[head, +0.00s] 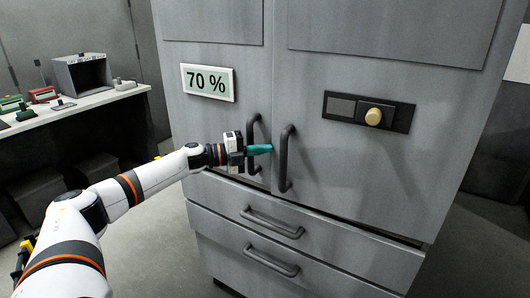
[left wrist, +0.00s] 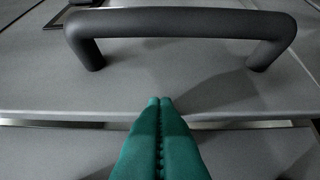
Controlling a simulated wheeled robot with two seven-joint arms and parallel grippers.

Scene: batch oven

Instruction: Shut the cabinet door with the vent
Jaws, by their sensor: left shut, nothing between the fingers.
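The grey cabinet (head: 340,200) has a left door (head: 185,120) and a right door (head: 370,165), each with a dark vertical bar handle. No vent shows clearly on either door. Both look shut or nearly so; a slight opening cannot be ruled out. My left gripper (head: 271,148) is shut and empty, its teal fingers between the left handle (head: 252,130) and the right handle (head: 286,158). In the left wrist view the closed fingertips (left wrist: 160,102) point at the door face beside a bar handle (left wrist: 180,22); contact cannot be told. My right gripper is out of view.
Drawers with bar handles (head: 272,222) are below. A bench (head: 75,108) with small items stands at left. Floor between is clear.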

